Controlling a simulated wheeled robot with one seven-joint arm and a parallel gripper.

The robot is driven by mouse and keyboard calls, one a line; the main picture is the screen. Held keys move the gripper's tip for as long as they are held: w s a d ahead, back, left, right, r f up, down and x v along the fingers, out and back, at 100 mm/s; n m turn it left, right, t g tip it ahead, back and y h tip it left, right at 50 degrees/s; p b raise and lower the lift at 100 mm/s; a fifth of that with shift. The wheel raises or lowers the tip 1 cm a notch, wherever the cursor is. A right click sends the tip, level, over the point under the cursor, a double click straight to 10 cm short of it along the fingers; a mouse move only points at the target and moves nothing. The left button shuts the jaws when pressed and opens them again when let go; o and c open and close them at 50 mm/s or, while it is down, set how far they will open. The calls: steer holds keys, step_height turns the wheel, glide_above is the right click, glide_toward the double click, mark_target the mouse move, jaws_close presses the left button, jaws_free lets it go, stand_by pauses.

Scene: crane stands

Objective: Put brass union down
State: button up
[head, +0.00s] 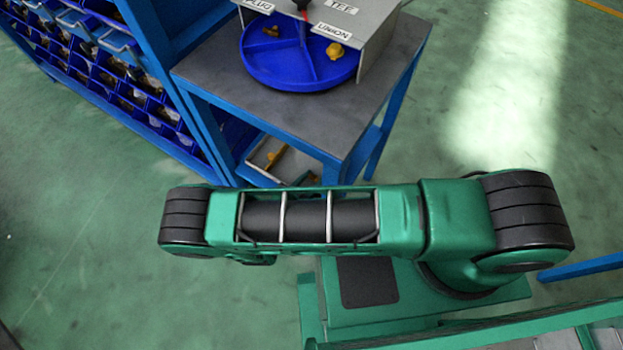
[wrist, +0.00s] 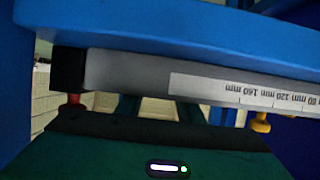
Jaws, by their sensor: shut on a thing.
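A yellow brass fitting (head: 335,50) lies in the blue divided round tray (head: 300,80), under the UNION label (head: 331,31). A second brass piece (head: 271,31) lies in the tray's left compartment. My gripper (wrist: 158,108) shows only in the wrist view, as a dark green body with two dark finger-like posts. It is shut, but its tips and the brass union in it are hidden behind a grey bar with a millimetre scale (wrist: 245,92). A brass-coloured piece (wrist: 260,122) shows below the bar's right part, apart from the posts. In the head view my arm hides the gripper.
The round tray sits on a grey-topped blue table (head: 215,75), below a grey labelled panel (head: 375,20). A blue rack (head: 100,60) of bins stands at left. A lower shelf holds a tray (head: 262,160). A red piece (wrist: 72,103) is left of my gripper.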

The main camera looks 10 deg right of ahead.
steer(key=o, duration=1.1)
steer(key=shift+c, duration=0.2)
steer(key=v, duration=1.2)
